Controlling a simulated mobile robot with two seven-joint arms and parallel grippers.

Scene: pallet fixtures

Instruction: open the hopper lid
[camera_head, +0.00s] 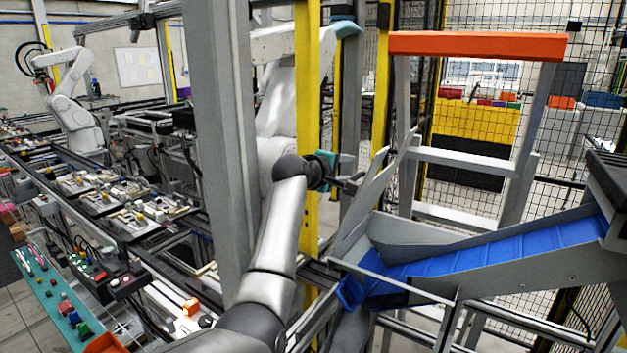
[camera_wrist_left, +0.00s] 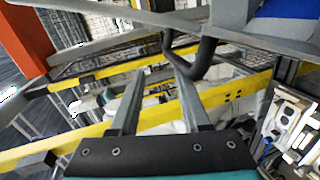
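A grey metal hopper (camera_head: 420,240) with a blue ribbed belt (camera_head: 490,255) stands at the right in the head view. A thin grey plate (camera_head: 376,188), which looks like the lid, slants up at its left end. My left gripper (camera_head: 352,184) is just left of this plate, partly hidden by my wrist. In the left wrist view, the two fingers (camera_wrist_left: 152,68) are apart with nothing between them. A dark bent bar (camera_wrist_left: 205,60), perhaps a handle, lies close to the right fingertip; I cannot tell whether they touch. My right gripper is not in view.
An orange-topped grey frame (camera_head: 476,46) stands behind the hopper, before a mesh fence (camera_head: 590,100). A grey post (camera_head: 222,130) and a yellow post (camera_head: 307,80) rise near my left arm. A pallet line (camera_head: 100,195) fills the left.

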